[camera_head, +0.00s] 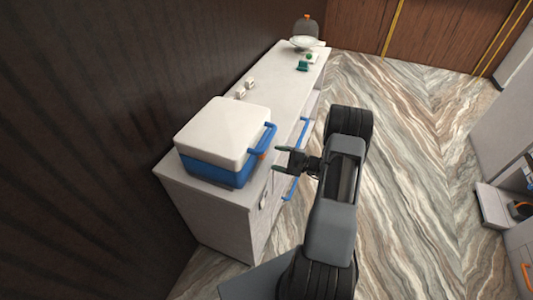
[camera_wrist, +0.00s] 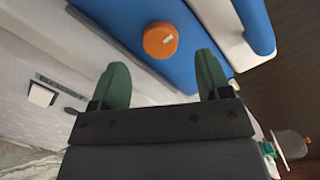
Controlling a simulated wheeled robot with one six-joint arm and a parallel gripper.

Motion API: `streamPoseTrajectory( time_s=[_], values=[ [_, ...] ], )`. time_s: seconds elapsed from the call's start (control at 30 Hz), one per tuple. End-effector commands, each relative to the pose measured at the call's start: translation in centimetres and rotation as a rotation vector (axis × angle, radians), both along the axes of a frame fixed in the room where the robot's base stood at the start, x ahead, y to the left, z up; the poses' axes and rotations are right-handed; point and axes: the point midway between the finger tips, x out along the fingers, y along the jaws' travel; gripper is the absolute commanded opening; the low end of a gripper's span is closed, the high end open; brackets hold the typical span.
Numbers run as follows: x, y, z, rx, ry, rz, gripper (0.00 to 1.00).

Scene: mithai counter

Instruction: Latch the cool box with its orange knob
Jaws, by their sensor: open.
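The cool box (camera_head: 216,172) has a blue body, a white lid (camera_head: 222,127) and a blue handle (camera_head: 264,138). It stands on the near end of the white counter with its lid down. The round orange knob (camera_wrist: 160,40), with a small pale mark on it, is on the blue side in the wrist view. In the head view only a bit of orange (camera_head: 262,156) shows below the handle. My gripper (camera_head: 279,160) is open and empty beside the handle side of the box. In the wrist view its green fingertips (camera_wrist: 160,72) point toward the knob, apart from it.
The white counter (camera_head: 283,88) carries small white blocks (camera_head: 245,87), a green item (camera_head: 302,66) and a scale-like thing with a bowl (camera_head: 305,43) farther back. Blue drawer handles (camera_head: 304,132) run along its front. A dark wall stands left. Open floor (camera_head: 410,150) lies right.

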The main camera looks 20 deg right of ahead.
Motion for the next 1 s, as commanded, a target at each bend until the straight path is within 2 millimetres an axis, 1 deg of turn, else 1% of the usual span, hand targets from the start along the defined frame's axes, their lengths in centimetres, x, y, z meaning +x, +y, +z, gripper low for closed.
streamPoseTrajectory(
  time_s=[0.03, 0.1, 0.3, 0.5, 0.77, 1.0],
  values=[
    [0.6, 0.7, 0.2, 0.0, 0.0, 0.004, 0.71],
    [1.3, 1.5, 0.2, 0.0, 0.0, 0.002, 0.71],
    [2.6, 2.9, 0.1, -0.001, -0.001, 0.001, 0.71],
    [3.2, 3.5, 0.0, -0.001, -0.001, 0.0, 0.71],
    [3.2, 3.5, 0.0, -0.001, -0.001, 0.0, 0.71],
    [3.2, 3.5, 0.0, -0.001, -0.001, 0.0, 0.49]
  ],
)
